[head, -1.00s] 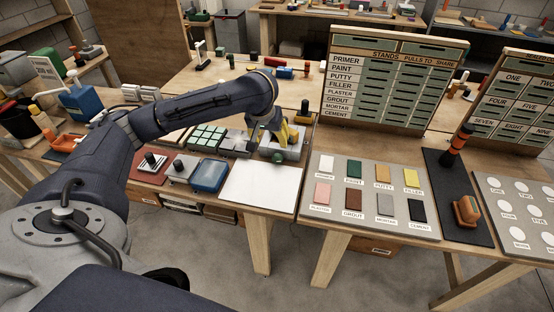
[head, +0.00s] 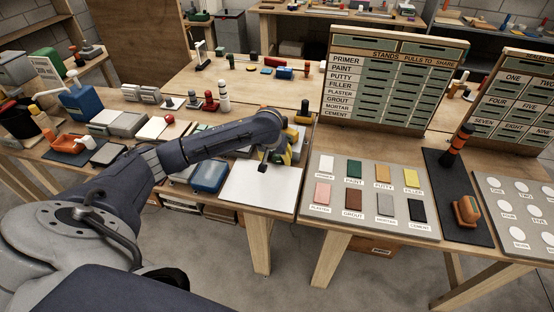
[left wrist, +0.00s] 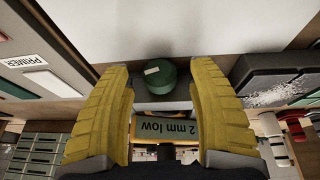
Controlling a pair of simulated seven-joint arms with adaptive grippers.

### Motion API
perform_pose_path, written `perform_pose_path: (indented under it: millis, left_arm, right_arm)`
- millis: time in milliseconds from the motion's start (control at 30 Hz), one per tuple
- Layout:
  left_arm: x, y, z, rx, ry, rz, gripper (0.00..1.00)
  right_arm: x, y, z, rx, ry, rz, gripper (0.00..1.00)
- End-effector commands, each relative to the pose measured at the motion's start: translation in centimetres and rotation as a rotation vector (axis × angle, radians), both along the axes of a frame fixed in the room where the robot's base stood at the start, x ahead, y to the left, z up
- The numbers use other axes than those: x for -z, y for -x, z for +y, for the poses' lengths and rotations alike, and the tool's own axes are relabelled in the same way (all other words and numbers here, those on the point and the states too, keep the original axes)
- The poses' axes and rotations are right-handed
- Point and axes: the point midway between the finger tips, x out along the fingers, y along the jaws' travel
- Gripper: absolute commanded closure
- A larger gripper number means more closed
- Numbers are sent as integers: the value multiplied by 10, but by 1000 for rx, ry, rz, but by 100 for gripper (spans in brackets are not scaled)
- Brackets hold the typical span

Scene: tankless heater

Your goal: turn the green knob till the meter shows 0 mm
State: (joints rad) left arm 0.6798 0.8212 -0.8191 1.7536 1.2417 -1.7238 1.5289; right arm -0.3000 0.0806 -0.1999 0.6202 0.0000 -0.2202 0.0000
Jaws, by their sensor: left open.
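The green knob (left wrist: 160,76) is a short dark green cylinder with a pale mark on its face. In the left wrist view it lies beyond and between the tips of my left gripper (left wrist: 160,93), with gaps to both yellow fingers. The gripper is open and empty. The meter (left wrist: 165,127) shows between the fingers, upside down, and reads "2 mm low". In the head view my left gripper (head: 284,152) is over the back edge of the white board, and my arm and gripper largely hide the knob and meter. My right gripper is not in view.
A white board (head: 262,190) lies in front of the gripper. A blue-lidded box (head: 210,175) stands to its left. A grey panel of labelled colour samples (head: 330,222) lies to the right.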

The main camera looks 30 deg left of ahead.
Motion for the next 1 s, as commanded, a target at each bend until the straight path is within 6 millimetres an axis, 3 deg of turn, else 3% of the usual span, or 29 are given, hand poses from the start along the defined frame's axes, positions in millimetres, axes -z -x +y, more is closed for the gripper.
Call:
perform_pose_path:
  millis: [200,600,1000]
  left_arm:
    - [12,-5,0,0,1,0,41]
    - [15,-6,1,0,0,-1,41]
    - [15,-6,1,0,0,-1,87]
  right_arm:
    - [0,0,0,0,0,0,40]
    - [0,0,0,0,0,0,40]
    - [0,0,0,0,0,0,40]
